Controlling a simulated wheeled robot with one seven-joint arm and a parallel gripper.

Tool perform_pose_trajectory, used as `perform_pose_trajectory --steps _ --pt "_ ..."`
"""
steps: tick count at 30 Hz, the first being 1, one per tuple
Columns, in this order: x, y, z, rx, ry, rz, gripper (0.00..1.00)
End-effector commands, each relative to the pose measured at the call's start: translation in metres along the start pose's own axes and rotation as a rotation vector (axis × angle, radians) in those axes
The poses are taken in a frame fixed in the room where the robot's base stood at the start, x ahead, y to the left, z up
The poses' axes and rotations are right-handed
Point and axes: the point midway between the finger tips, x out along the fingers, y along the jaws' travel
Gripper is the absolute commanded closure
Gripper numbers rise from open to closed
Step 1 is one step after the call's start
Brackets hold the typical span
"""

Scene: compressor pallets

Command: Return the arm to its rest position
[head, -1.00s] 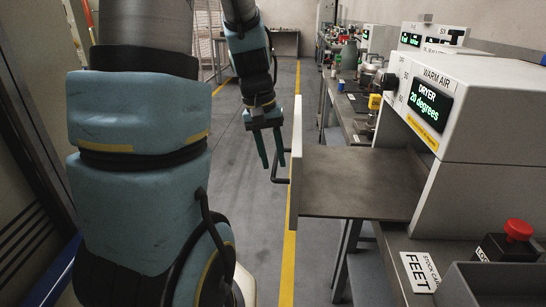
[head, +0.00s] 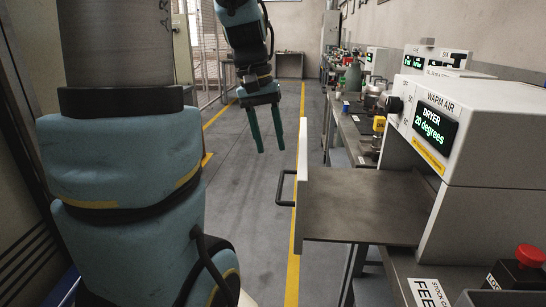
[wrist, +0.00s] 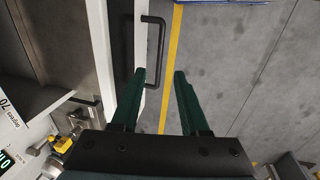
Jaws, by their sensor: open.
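My gripper (head: 270,151) hangs over the aisle floor in the head view, pointing down, with its two green fingers apart and nothing between them. It is to the left of the dryer's pulled-out drawer (head: 365,205) and apart from the drawer's black handle (head: 281,188). In the wrist view the fingers (wrist: 160,74) are spread above the grey floor. The dryer (head: 495,125) reads "20 degrees".
A long workbench (head: 338,128) with several small items runs along the right wall. A red button box (head: 520,268) and a "FEET" label (head: 428,294) are at the lower right. The aisle floor (head: 235,200) around the yellow line is clear.

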Motion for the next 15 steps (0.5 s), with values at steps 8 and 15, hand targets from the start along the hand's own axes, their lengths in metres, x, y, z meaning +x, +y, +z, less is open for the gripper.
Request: perform_pose_trajectory --steps 8,15 --pt "-0.0077 -0.0003 0.0001 -0.001 0.000 -0.001 0.55" --pt "0.0012 -0.0083 0.0050 -0.012 0.007 -0.021 0.55"
